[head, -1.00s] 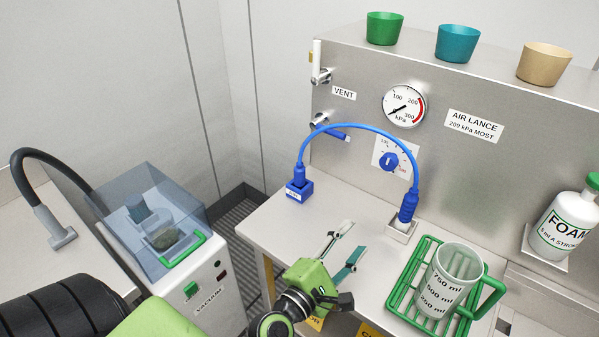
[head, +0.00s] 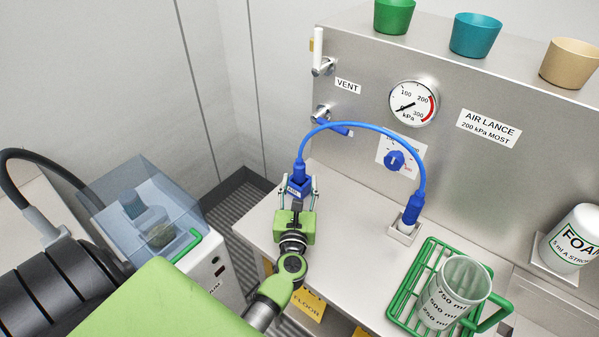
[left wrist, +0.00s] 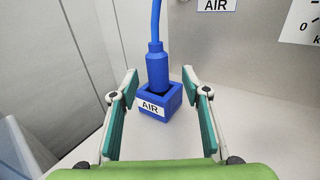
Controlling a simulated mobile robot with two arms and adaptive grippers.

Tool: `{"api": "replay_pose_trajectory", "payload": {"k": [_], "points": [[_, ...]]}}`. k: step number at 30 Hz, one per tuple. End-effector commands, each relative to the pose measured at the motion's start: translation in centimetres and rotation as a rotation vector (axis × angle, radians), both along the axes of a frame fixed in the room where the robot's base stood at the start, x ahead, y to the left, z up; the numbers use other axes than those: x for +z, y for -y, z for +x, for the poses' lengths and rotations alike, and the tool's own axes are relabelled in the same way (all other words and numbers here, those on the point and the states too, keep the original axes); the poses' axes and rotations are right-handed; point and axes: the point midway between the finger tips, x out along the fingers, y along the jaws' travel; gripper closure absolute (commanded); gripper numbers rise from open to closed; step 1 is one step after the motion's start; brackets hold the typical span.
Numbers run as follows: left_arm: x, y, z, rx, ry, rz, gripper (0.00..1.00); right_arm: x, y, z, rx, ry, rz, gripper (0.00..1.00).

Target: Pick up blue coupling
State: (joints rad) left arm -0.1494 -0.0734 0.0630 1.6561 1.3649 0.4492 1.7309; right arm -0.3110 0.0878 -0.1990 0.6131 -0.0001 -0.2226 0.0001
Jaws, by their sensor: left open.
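The blue coupling (head: 300,170) stands upright in a small blue block socket labelled AIR (head: 296,188) at the left end of the bench. It also shows in the left wrist view (left wrist: 157,66), with the socket (left wrist: 171,103) below it and the hose rising from its top. My left gripper (head: 298,187) is open, with one finger on each side of the socket. In the left wrist view its fingertips (left wrist: 160,85) are apart, and the coupling stands between and beyond them, not gripped. My right gripper is not in view.
The blue hose (head: 362,127) arches to a lance (head: 412,206) in a metal holder on the right. A knob (head: 394,160) and gauge (head: 413,104) are on the panel behind. A green rack (head: 408,296) holds a jug (head: 456,292). The clear vacuum box (head: 150,205) stands left.

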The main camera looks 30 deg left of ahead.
Motion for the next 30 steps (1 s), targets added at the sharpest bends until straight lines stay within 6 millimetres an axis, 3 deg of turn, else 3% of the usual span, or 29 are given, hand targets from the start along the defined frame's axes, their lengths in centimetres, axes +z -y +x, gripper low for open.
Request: {"api": "replay_pose_trajectory", "payload": {"k": [7,15,24,25,30], "points": [[0.6,-1.1,1.6,-0.001,0.000,0.004,0.57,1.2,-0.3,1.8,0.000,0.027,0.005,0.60],[0.7,-2.9,4.5,-0.002,0.000,0.002,0.57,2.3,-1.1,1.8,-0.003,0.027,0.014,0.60],[0.5,-3.2,4.9,-0.001,-0.001,0.002,0.57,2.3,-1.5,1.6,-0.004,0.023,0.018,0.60],[0.5,-3.2,4.9,-0.001,-0.001,0.002,0.59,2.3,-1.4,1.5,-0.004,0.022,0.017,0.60],[0.5,-3.2,4.9,-0.001,-0.001,0.002,1.00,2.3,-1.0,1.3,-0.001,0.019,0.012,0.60]]}}
